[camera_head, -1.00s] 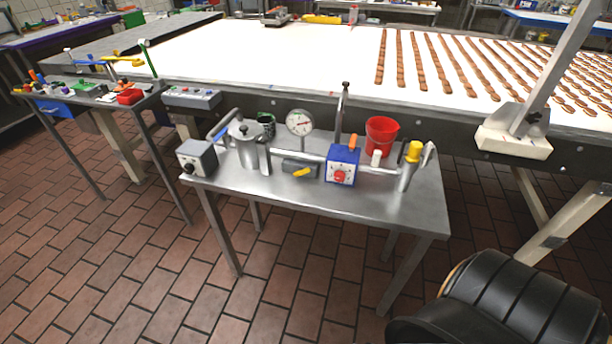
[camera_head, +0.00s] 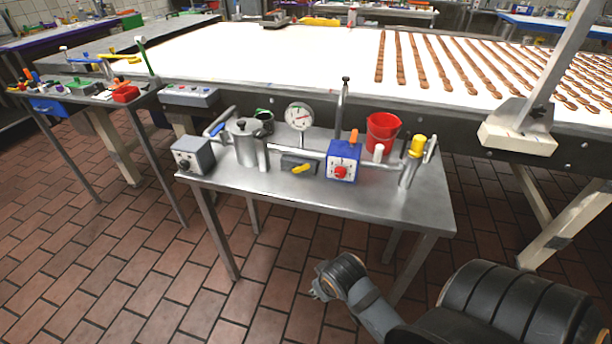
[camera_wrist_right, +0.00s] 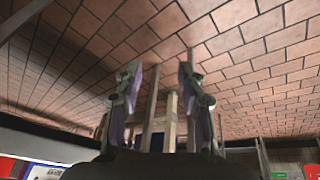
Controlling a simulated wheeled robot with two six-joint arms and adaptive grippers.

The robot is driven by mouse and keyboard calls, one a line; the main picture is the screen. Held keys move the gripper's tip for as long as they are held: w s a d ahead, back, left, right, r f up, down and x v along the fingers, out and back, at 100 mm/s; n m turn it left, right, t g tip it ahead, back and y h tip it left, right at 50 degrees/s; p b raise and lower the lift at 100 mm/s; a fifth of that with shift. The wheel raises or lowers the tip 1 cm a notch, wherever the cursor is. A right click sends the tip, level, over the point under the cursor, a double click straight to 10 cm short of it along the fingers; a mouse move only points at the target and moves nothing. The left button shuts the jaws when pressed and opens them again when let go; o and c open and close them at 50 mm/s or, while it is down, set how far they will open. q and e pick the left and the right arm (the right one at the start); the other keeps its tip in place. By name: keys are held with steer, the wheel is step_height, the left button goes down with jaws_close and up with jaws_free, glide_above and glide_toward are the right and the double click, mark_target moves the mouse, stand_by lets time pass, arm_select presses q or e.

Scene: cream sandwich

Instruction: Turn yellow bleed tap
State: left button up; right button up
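A small yellow lever (camera_head: 302,169) sits on the front of a grey block (camera_head: 299,161) in the pipework on the steel table. A yellow knob (camera_head: 417,145) tops a metal cylinder (camera_head: 408,170) at the table's right end. The frames do not label either as the bleed tap. My right gripper (camera_head: 322,281) is in front of the table, low over the floor, apart from both yellow parts. In the right wrist view its two fingers (camera_wrist_right: 158,78) stand apart with nothing between them. My left gripper is not in view.
A blue box with a red dial (camera_head: 342,163), a pressure gauge (camera_head: 299,117), a metal pot (camera_head: 245,143) and a red bucket (camera_head: 382,132) stand on the steel table (camera_head: 300,190). A conveyor (camera_head: 290,60) lies behind. The table's front strip is clear.

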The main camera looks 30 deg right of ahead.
steer(key=w+d+r+m+t+h, duration=0.4)
steer(key=w+d+r+m+t, duration=0.2)
steer(key=w+r+m, duration=0.45)
steer(key=m+t+h, duration=0.3)
steer(key=m, duration=0.4)
glide_toward(305, 168)
steer(key=p+x, duration=0.1)
steer(key=x, duration=0.7)
steer(key=shift+s+d, duration=0.1)
jaws_close()
